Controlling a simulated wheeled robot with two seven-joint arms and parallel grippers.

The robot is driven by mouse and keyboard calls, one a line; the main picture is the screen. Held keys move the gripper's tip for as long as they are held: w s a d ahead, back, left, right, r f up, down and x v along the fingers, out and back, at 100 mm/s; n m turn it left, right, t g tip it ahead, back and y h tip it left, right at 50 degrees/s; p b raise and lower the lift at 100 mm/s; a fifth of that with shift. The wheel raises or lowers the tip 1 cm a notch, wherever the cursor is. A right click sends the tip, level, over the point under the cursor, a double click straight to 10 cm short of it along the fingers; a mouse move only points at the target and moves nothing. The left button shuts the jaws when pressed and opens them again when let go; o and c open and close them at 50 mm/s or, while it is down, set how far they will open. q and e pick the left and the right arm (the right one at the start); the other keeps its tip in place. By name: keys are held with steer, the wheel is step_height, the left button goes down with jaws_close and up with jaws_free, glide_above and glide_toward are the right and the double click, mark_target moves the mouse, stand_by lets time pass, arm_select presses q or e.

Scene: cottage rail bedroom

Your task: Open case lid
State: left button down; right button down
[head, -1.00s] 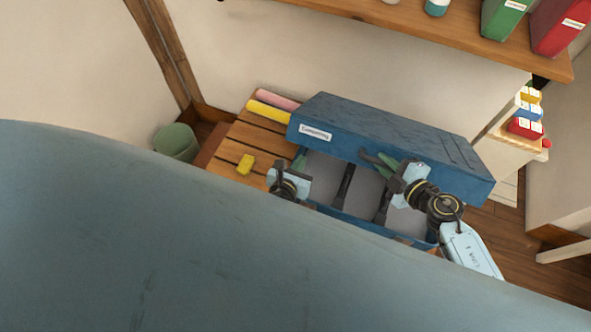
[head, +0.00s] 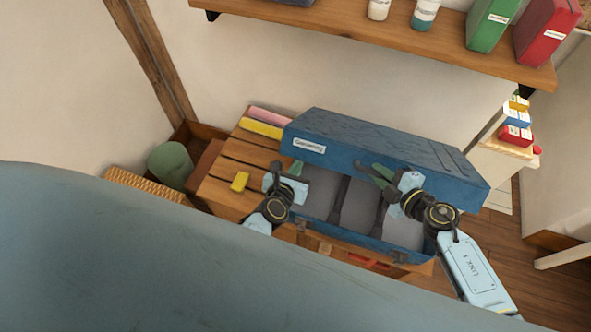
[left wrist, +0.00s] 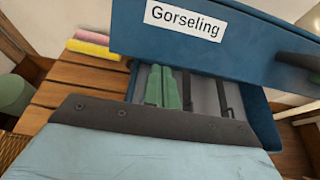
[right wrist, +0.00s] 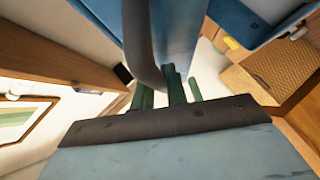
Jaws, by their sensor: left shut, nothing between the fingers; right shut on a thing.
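The blue case (head: 385,248) rests on a slatted wooden bench. Its lid (head: 385,155), with a white name label, is raised, and the grey interior with dark dividers shows below it. My right gripper (head: 382,172) is shut on the dark curved handle (head: 366,170) at the lid's front; the handle crosses its green fingers (right wrist: 165,92) in the right wrist view. My left gripper (head: 296,168) is shut and empty at the left end of the opening, below the label. Its green fingers (left wrist: 163,87) point into the case under the lid in the left wrist view.
A wall shelf (head: 400,38) with books and jars runs above. A green bin (head: 170,164) stands far left.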

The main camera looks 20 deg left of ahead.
steer(key=shift+s+f, duration=0.5)
steer(key=shift+f, duration=0.05)
steer(key=c, duration=1.4)
jaws_free()
steer(key=shift+a, duration=0.1)
